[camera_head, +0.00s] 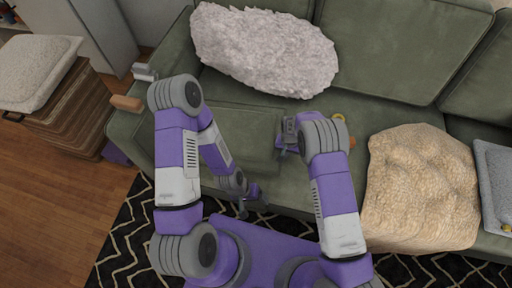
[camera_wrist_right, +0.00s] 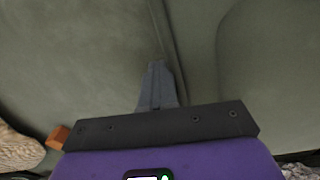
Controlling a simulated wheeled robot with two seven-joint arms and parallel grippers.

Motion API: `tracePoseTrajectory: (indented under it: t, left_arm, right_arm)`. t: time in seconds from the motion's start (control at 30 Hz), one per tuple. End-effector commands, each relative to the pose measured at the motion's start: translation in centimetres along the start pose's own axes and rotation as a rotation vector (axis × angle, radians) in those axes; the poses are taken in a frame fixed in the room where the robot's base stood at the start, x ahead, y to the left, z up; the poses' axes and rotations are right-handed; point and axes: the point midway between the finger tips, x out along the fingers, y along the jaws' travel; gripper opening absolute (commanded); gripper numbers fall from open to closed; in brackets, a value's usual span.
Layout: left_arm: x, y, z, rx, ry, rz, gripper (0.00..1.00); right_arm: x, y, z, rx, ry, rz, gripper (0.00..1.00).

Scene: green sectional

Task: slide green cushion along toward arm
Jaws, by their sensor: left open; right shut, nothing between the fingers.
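The green cushion (camera_head: 240,130) lies flat on the green sofa seat, left of my right gripper, and is partly hidden by my left arm. It blends in colour with the sofa. The sofa arm (camera_head: 140,130) is further left, partly behind my left arm. My right gripper (camera_head: 284,140) is shut and empty beside the cushion's right side; I cannot tell whether it touches. In the right wrist view its closed fingers (camera_wrist_right: 157,85) point at green fabric with a seam. My left gripper (camera_head: 253,201) is open and empty, low by the seat's front edge.
A fluffy grey pillow (camera_head: 265,50) leans on the backrest. A tan pillow (camera_head: 422,190) and a grey cushion (camera_head: 496,175) lie to the right. An orange block (camera_wrist_right: 58,137) shows beside my right gripper. A brown block (camera_head: 126,103) is near the sofa arm.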

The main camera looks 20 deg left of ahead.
Motion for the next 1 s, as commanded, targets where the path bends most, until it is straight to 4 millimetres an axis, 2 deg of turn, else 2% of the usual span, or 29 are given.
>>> tracePoseTrajectory:
  t: [1.0]
  left_arm:
    - [0.0, 0.0, 0.0, 0.0, 0.0, 0.0, 0.8]
  right_arm:
    - [0.0, -6.2, -0.8, -0.002, 0.001, -0.002, 0.0]
